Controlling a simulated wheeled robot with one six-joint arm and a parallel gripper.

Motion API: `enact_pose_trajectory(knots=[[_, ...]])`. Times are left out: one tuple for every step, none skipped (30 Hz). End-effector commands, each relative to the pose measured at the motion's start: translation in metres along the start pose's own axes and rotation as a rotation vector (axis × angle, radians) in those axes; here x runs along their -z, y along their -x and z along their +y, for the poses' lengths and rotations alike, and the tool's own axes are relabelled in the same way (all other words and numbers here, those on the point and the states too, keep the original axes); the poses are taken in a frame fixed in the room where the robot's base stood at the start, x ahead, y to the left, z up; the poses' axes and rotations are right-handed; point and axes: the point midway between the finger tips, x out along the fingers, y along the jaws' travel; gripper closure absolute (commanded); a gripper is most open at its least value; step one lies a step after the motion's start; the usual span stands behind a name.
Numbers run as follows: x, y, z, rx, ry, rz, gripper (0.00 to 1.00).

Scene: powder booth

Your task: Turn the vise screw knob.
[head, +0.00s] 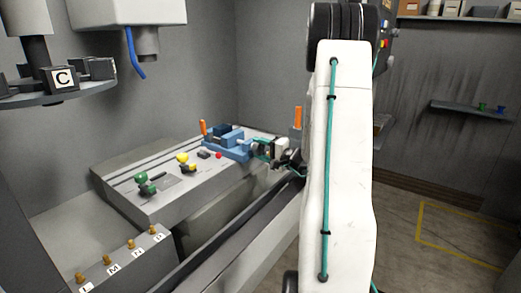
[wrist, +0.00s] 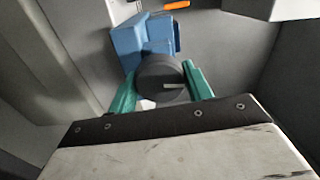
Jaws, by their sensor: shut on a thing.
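The blue vise (head: 228,143) sits on the slotted machine table, near its right end in the head view. Its blue body (wrist: 143,38) also shows in the wrist view. The vise screw knob (wrist: 160,78) is a dark round knob with a light mark on its face, at the near end of the vise. My gripper (wrist: 160,82) has one green finger on each side of the knob and is shut on it. In the head view my gripper (head: 262,148) is small at the vise's right end, and the knob there is hard to make out.
The machine table (head: 165,205) also carries a green clamp (head: 147,182), a yellow clamp (head: 186,162) and a red button-like piece (head: 218,155). Orange handles (head: 203,128) stand near the vise. A spindle head with a blue hose (head: 134,55) hangs above. A tool carousel (head: 55,92) is at left.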

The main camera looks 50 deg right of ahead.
Motion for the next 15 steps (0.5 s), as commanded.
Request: enact_pose_trajectory(knots=[[-0.0005,0.0005,0.0010,-0.001,0.021,-0.001,0.73],[-0.0005,0.0005,0.0010,-0.002,0.035,-0.001,0.73],[-0.0005,0.0005,0.0011,-0.002,0.051,-0.001,0.73],[-0.0005,0.0005,0.0011,-0.002,0.062,-0.001,0.73],[-0.0006,0.0005,0.0011,-0.002,0.072,-0.001,0.73],[-0.0006,0.0005,0.0012,-0.002,0.083,-0.001,0.73],[-0.0005,0.0005,0.0012,-0.002,0.091,-0.001,0.73],[-0.0006,0.0005,0.0013,-0.002,0.097,-0.001,0.73],[-0.0006,0.0005,0.0013,-0.002,0.104,-0.001,0.73],[-0.0006,0.0005,0.0013,-0.002,0.108,-0.001,0.73],[-0.0006,0.0005,0.0014,-0.002,0.112,-0.001,0.73],[-0.0006,0.0005,0.0014,-0.002,0.116,-0.001,0.73],[-0.0006,0.0005,0.0014,-0.002,0.118,-0.001,0.73],[-0.0006,0.0006,0.0014,-0.002,0.120,-0.001,0.73],[-0.0006,0.0006,0.0015,-0.002,0.121,-0.001,0.73]])
